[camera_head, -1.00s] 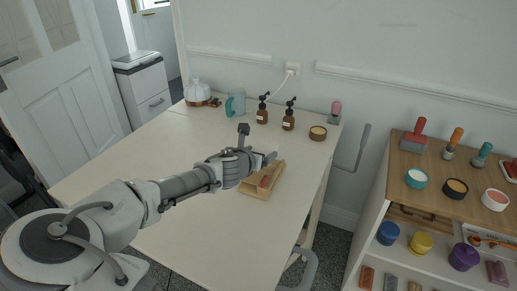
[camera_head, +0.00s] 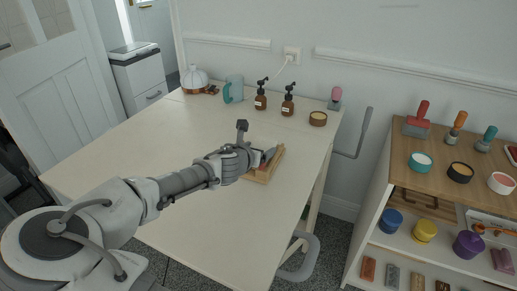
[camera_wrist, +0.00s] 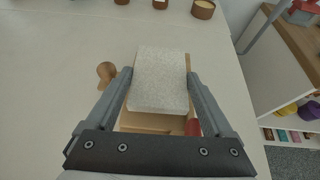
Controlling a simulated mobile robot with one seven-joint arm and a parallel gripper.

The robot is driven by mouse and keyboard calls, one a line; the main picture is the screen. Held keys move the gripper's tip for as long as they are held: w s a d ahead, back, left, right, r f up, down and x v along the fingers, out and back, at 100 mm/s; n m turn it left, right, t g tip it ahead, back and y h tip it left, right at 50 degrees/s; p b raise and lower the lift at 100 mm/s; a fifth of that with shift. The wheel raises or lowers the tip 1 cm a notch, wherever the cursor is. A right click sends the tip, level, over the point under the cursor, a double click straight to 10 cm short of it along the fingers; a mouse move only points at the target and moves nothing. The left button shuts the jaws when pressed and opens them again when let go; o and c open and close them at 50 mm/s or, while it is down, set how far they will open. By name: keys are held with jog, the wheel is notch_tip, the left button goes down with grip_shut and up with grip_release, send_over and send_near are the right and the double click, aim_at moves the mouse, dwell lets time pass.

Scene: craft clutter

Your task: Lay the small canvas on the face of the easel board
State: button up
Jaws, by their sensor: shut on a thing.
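The small canvas (camera_wrist: 162,75), a pale grey speckled slab, lies between the two fingers of my gripper (camera_wrist: 160,88) in the wrist view. My gripper is shut on its sides. The wooden easel board (camera_wrist: 145,121) shows beneath and behind the canvas, which hides much of it. In the head view the board (camera_head: 262,178) is on the table below my gripper (camera_head: 266,157). Whether the canvas touches the board, I cannot tell. A red piece (camera_wrist: 192,126) shows at the board's right side in the wrist view.
A wooden knob-shaped thing (camera_wrist: 105,72) stands left of the canvas. Two brown pump bottles (camera_head: 260,97), a teal mug (camera_head: 233,90) and a brown tub (camera_head: 318,118) stand along the table's back. The table (camera_head: 130,165) is clear at left. A shelf unit (camera_head: 400,172) is at right.

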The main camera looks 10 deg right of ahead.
jog(key=shift+s+f, duration=0.15)
jog(key=shift+f, duration=0.4)
jog(key=o, duration=1.1)
jog(key=shift+s, duration=0.1)
jog(key=shift+w+r+p+v, duration=0.15)
jog(key=shift+p+v, duration=0.85)
jog(key=shift+v, duration=1.9)
jog(key=shift+w+r+p+v, duration=0.15)
jog(key=shift+p+v, duration=0.9)
jog(key=shift+v, duration=1.85)
jog(key=shift+r+p+v, duration=0.2)
jog(key=shift+p+v, duration=0.8)
jog(key=shift+v, duration=1.9)
